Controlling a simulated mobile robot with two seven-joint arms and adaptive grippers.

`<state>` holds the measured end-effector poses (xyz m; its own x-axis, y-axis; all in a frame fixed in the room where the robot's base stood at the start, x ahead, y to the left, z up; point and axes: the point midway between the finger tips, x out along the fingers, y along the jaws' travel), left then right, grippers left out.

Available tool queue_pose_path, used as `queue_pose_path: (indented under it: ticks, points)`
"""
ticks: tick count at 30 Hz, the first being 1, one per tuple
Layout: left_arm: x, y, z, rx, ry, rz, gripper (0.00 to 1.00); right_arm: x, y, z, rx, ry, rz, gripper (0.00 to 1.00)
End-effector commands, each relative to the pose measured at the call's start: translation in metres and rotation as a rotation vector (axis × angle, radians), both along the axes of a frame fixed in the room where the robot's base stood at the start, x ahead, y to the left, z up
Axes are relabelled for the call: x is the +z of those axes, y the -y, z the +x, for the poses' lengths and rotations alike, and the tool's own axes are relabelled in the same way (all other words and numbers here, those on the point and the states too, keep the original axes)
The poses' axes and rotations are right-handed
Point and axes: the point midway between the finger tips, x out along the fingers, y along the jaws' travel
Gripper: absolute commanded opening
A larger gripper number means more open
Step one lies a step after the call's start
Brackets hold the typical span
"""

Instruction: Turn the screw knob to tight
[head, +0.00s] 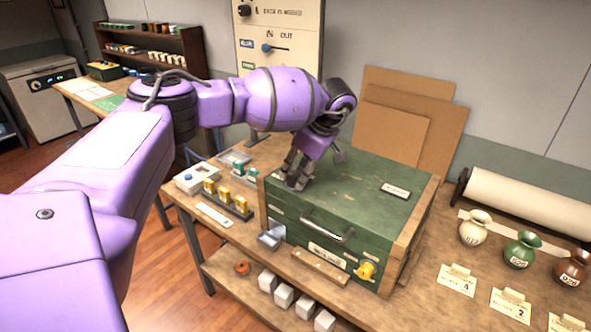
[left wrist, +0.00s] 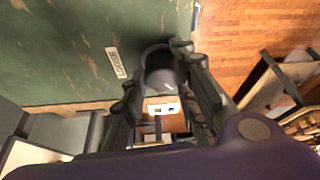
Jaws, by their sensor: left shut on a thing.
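The dark round screw knob (left wrist: 160,74) sits near a corner of the green box top, with a small pale mark on it. My left gripper (left wrist: 152,78) has its fingers on either side of the knob and is shut on it. A label reading LOOSE (left wrist: 114,62) lies beside the knob. In the head view, my left gripper (head: 296,178) reaches down onto the left end of the green box (head: 360,185) and hides most of the knob. A second small label (head: 395,190) lies at the right of the lid; its word is too small to read. My right gripper is out of view.
The box stands on a wooden workbench (head: 300,262), with a handle and a yellow knob (head: 366,270) on its front. Yellow pieces in a rack (head: 228,197) stand left of it. Labelled vases (head: 475,230) stand at right. Brown boards (head: 400,110) lean behind.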

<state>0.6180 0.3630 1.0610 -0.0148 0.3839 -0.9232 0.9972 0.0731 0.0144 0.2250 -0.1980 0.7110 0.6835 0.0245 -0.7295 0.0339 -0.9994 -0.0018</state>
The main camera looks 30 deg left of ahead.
Motion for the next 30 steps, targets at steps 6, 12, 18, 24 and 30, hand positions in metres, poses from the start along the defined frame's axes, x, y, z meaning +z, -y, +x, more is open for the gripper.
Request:
queue_pose_path:
  ticks: [6,12,18,24,30]
  points:
    - [0.006,-0.004,0.000,-0.199,0.013,0.007,0.01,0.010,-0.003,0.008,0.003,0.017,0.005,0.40]
    - [0.006,-0.002,-0.001,-0.371,0.013,0.006,0.01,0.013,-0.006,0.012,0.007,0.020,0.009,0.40]
    - [0.006,-0.001,-0.002,-0.503,0.014,0.006,0.01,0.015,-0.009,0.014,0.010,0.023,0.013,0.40]
    - [0.006,-0.001,-0.002,-0.589,0.014,0.006,0.01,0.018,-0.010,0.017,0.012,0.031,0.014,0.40]
    - [0.006,0.000,-0.001,-0.628,0.016,0.005,0.01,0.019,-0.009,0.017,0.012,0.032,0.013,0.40]
